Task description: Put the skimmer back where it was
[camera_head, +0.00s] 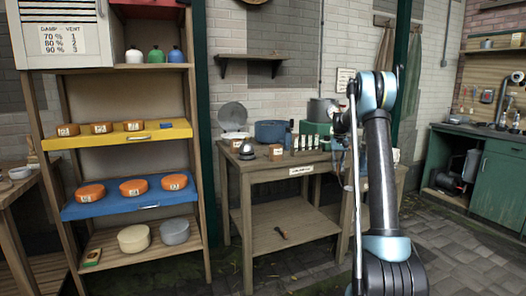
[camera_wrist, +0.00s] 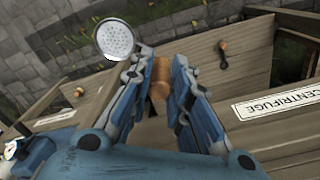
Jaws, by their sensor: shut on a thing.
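The skimmer (camera_wrist: 115,38) shows in the wrist view as a round, perforated metal disc at the upper left of my fingers. My gripper (camera_wrist: 161,82) is shut on a brown wooden piece between the fingertips, which looks like the skimmer's handle. The join between disc and handle is partly hidden by the left finger. In the head view, my gripper (camera_head: 345,138) is near the right end of the wooden workbench (camera_head: 260,180). I cannot make out the skimmer clearly there. The frames do not show its former place.
Shelves at left hold orange wheels on a yellow tray (camera_head: 112,140) and blue tray (camera_head: 105,205).

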